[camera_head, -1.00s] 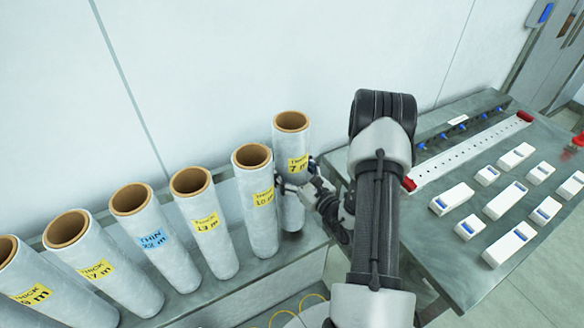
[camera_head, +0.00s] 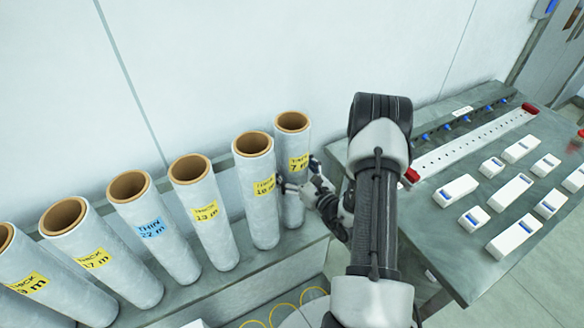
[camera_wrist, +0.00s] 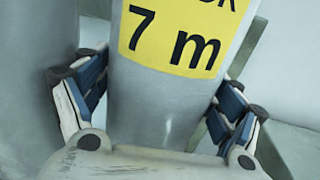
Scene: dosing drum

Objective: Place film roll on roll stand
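The film roll labelled 7 m (camera_head: 292,165) is a grey-white upright cylinder with a brown core and yellow label. It is at the right end of the row of rolls. My gripper (camera_head: 300,190) is closed around its middle. I cannot tell which thing is the roll stand.
Several other labelled rolls stand leftward along the wall, the 10 m roll (camera_head: 258,190) closest beside my gripper. A grey table (camera_head: 440,240) at right holds white blocks (camera_head: 458,189) and a perforated strip (camera_head: 470,145). Yellow rings (camera_head: 285,312) show low in front.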

